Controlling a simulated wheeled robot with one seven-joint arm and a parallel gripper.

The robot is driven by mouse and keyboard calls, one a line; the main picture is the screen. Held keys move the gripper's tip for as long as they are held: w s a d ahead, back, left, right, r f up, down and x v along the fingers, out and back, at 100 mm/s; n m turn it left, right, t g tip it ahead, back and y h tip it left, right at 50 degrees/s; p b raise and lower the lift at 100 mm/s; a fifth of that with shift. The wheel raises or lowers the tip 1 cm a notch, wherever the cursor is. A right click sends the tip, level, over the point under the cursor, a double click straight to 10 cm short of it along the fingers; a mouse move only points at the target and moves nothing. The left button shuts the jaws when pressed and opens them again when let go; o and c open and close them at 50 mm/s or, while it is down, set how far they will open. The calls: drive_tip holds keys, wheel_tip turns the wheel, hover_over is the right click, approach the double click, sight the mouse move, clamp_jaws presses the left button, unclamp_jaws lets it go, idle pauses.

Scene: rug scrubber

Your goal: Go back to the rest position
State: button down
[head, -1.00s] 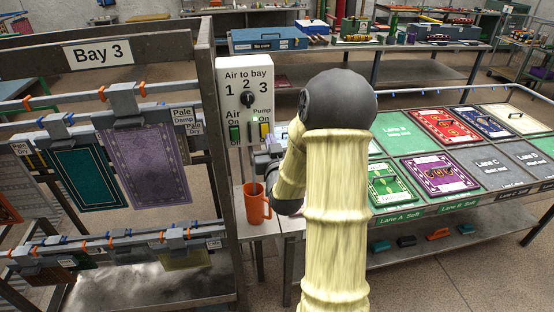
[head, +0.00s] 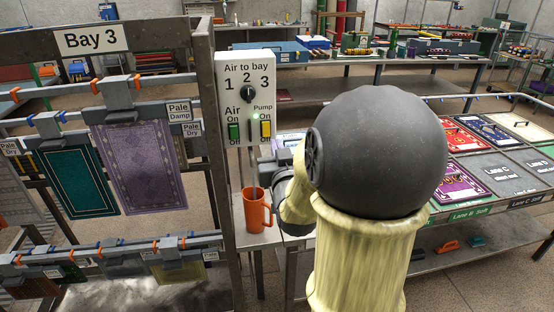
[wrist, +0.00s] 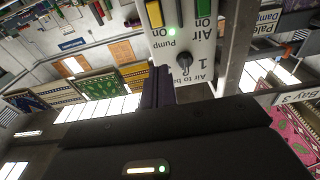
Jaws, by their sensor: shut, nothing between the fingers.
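My gripper (wrist: 157,88) shows in the wrist view as dark, closed fingers with nothing between them, in front of the control box. In the head view my own arm hides most of it. The white control box (head: 262,72) stands beside the Bay 3 rack, with a black knob (head: 248,93) under the numbers 1, 2, 3. Below are a green Air switch (head: 234,132) and a yellow Pump switch (head: 265,129), with a small green light lit near the pump switch. The wrist view shows the box upside down.
An orange mug (head: 257,212) stands on the small table below the box, close to my arm. The Bay 3 rack (head: 222,150) with hanging rugs is at left. A lane table (head: 500,200) with rugs is at right, partly hidden by my arm.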

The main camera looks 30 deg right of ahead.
drive_tip(key=shift+s+a, duration=0.1)
drive_tip(key=shift+a, duration=0.15)
drive_tip(key=shift+s, duration=0.1)
idle(0.4)
drive_tip(key=s+a+f+n+g+y+p, duration=0.25)
drive_tip(key=a+f+g+y, duration=0.25)
drive_tip(key=a+f+g, duration=0.45)
drive_tip(key=s+a+f+g+p, duration=0.1)
drive_tip(key=s+a+f+g, duration=0.2)
drive_tip(key=s, duration=0.3)
drive_tip(key=s+a+f+n+g+y+p, duration=0.1)
drive_tip(key=s+a+f+g, duration=0.2)
drive_tip(key=s, duration=0.3)
drive_tip(key=shift+a, duration=0.25)
